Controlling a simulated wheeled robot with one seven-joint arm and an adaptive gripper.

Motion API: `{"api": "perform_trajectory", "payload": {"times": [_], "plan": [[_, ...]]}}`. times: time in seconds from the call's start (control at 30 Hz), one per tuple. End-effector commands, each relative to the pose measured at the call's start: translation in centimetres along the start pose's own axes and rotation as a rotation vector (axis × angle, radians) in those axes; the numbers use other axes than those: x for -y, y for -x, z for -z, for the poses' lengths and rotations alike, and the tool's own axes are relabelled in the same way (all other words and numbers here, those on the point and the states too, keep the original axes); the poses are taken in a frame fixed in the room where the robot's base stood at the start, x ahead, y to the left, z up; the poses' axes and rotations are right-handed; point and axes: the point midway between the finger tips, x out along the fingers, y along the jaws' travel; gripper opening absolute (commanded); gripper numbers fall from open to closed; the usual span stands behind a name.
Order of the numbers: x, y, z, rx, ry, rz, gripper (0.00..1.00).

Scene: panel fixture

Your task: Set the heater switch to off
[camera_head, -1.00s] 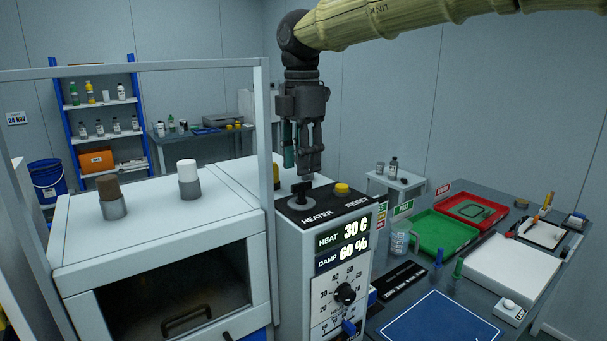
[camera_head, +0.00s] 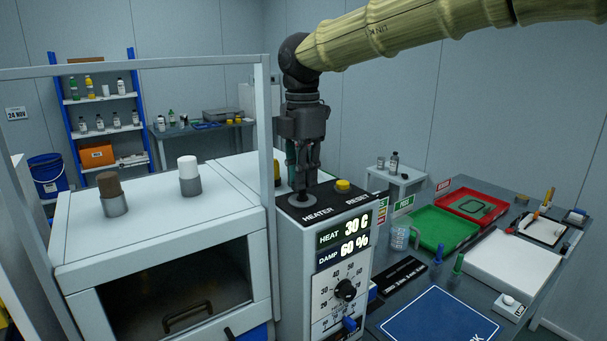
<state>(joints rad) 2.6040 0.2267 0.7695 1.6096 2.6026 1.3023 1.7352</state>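The heater switch (camera_head: 302,199) is on the dark top panel of the control box, above the HEATER label. Its round grey base shows, while its black handle is mostly hidden by my gripper. My gripper (camera_head: 303,187) points straight down, with its fingertips at the handle. Whether the fingers touch or clasp the handle, and how far apart they are, I cannot tell. The HEAT display (camera_head: 343,233) reads 30 C and the DAMP display (camera_head: 343,250) reads 60 %.
A yellow RESET button (camera_head: 343,185) sits right of the switch. A table at right holds a green tray (camera_head: 441,245), a red tray (camera_head: 494,208) and a beaker (camera_head: 399,239).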

Motion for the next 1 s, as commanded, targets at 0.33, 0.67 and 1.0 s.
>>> {"api": "perform_trajectory", "payload": {"times": [0.33, 0.67, 1.0], "plan": [[-0.04, 0.16, 0.02, -0.001, 0.047, 0.000, 0.00], [-0.08, 0.47, 0.02, -0.002, 0.272, -0.001, 0.00], [-0.06, 0.56, 0.02, -0.003, 0.595, -0.002, 0.00]]}}
